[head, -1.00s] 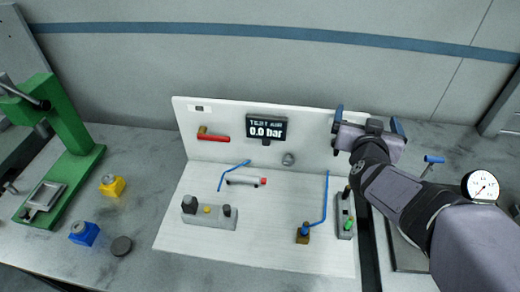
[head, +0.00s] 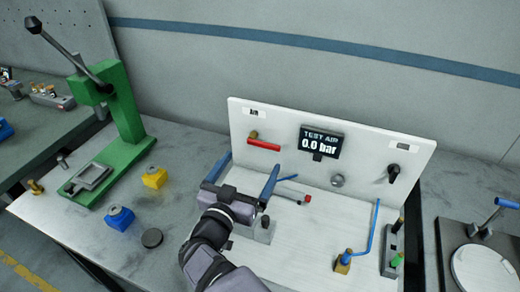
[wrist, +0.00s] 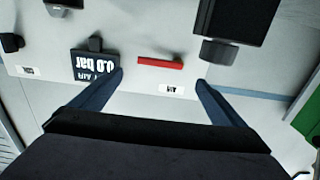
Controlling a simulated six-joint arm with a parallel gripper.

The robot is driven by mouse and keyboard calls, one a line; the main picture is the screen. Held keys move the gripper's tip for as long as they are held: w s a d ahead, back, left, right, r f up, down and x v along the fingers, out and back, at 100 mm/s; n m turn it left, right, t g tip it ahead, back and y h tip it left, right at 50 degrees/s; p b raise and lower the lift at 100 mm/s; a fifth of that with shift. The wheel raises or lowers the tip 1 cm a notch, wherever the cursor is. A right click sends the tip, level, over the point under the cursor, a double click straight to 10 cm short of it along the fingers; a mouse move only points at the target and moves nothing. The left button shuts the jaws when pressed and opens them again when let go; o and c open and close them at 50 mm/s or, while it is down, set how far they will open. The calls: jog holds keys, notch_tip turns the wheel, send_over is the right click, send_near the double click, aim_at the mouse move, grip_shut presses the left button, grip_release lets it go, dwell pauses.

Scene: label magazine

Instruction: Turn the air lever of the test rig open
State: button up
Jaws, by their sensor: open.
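The air lever (head: 263,145) is a red handle on a brass fitting, set on the upright white panel under a small "Air" label. It lies near horizontal, with its free end to the right in the head view. In the wrist view the red lever (wrist: 160,63) shows ahead, between the two blue fingers. My gripper (head: 247,176) is open and empty, in front of and below the lever, apart from it. It also shows in the wrist view (wrist: 160,85). The display (head: 321,143) to the lever's right reads "TEST AIR 0.0 bar".
A black knob (head: 393,172) and a round grey fitting (head: 337,180) are on the panel. A grey block (head: 262,229) stands beside my gripper on the white base. The green press (head: 125,125), yellow block (head: 154,177) and blue block (head: 119,218) stand to the left.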

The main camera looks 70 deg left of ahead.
aim_at(263, 145)
jog(key=shift+p+x, duration=1.05)
jog(key=shift+x, duration=2.65)
jog(key=c, duration=1.5)
jog(key=shift+c, duration=0.2)
jog(key=shift+r, duration=0.1)
jog(key=shift+s+a+r+n+p, duration=0.6)
jog(key=shift+n+p, duration=0.65)
jog(key=shift+n, duration=1.7)
jog(key=shift+s+a+r+n+p, duration=0.55)
jog(key=shift+n+p, duration=0.65)
jog(key=shift+n, duration=1.8)
jog(key=shift+s+a+r+n+p, duration=0.55)
jog(key=shift+n+p, duration=0.7)
jog(key=shift+n, duration=1.7)
jog(key=shift+f, duration=0.1)
